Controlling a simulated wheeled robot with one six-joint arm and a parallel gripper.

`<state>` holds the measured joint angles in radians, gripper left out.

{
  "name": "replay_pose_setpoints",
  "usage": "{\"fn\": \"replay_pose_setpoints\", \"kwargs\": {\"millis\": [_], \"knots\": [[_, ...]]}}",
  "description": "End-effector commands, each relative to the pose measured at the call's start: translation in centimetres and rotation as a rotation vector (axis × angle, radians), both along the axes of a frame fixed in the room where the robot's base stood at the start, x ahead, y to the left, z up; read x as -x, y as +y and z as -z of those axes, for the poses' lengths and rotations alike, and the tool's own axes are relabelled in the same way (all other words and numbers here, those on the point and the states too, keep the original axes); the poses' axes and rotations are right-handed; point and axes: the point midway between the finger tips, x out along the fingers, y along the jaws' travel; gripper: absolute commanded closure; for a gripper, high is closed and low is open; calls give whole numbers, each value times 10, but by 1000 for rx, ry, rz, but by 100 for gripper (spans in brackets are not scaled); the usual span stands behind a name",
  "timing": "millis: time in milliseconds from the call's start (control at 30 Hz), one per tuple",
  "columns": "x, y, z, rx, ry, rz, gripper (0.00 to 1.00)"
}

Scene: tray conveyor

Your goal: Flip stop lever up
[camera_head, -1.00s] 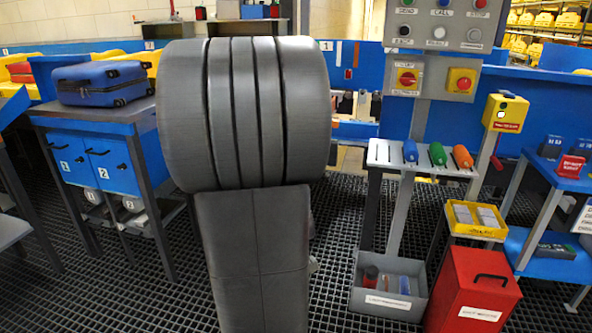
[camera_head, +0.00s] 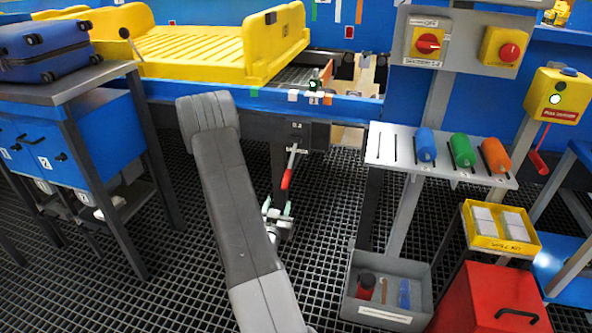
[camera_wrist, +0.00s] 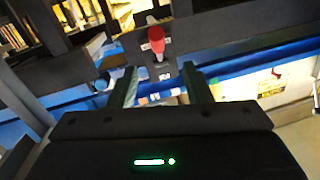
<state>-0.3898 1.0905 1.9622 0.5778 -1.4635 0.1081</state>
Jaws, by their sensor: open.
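The stop lever has a red grip (camera_head: 287,179) and a thin metal shaft. It hangs down, slightly tilted, from the dark beam under the conveyor's blue edge in the head view. In the wrist view its red grip (camera_wrist: 156,36) appears ahead of the fingers, near the middle between them. My gripper (camera_head: 277,212) is open and empty, just below the lever's red end, fingers pointing up. In the wrist view my gripper (camera_wrist: 159,75) shows its two fingers apart, with a visible gap to the grip.
A yellow tray (camera_head: 190,68) sits on the conveyor above the lever. A shelf (camera_head: 390,150) with coloured handles stands to the right, over a grey bin (camera_head: 352,285) and a red box (camera_head: 490,300). A blue cabinet (camera_head: 100,140) stands at left. The grated floor between is open.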

Motion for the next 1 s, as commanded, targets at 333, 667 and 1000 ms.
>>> {"fn": "replay_pose_setpoints", "kwargs": {"millis": [333, 667, 1000], "knots": [[-19, -6, 3, 0, -38, 20, 55], [-88, -20, 4, 1, -37, 19, 55], [-128, -27, 3, 2, -34, 16, 55]]}}
